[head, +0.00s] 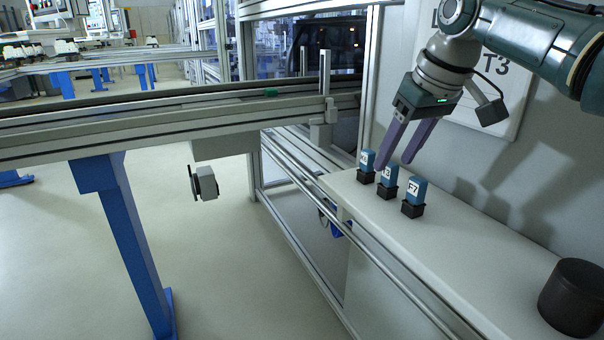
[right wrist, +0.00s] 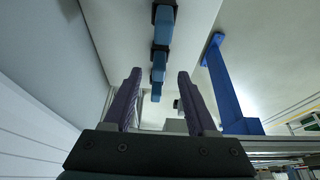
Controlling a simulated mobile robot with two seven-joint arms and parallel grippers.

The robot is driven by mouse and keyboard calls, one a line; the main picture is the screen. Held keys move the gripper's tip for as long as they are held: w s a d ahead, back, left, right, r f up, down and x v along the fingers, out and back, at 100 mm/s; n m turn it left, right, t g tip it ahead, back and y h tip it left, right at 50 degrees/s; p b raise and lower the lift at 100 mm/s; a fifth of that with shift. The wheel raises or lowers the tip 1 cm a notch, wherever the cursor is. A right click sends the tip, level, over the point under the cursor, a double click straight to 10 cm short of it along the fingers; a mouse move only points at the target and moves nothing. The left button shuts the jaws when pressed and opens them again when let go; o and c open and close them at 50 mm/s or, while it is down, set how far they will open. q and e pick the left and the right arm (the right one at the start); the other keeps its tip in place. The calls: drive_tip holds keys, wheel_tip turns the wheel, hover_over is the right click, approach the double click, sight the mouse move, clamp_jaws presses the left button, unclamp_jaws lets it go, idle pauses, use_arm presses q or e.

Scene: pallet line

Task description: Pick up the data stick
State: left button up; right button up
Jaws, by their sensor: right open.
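Three blue data sticks with white labels stand upright in small black holders, in a row on the white counter. The front one reads F7 (head: 415,191). The middle one (head: 389,174) has a partly hidden label ending in 3. The label of the far one (head: 367,158) is hard to read. My right gripper (head: 394,165) is open and empty, with its purple fingers pointing down over the middle stick. In the right wrist view, the blue sticks (right wrist: 158,66) line up from the top edge down between the open fingers (right wrist: 159,74). My left gripper is not in view.
The white counter (head: 440,255) has clear room in front of the sticks. A dark round container (head: 574,297) stands at its near right end. A metal rail (head: 300,180) runs along its left side. A wall with a sign (head: 507,65) rises behind, and a conveyor (head: 170,115) crosses at left.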

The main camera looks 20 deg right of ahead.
sight(393, 164)
drive_tip(key=shift+b+x, duration=0.7)
drive_tip(key=shift+x, duration=1.05)
drive_tip(key=shift+c, duration=0.2)
clamp_jaws()
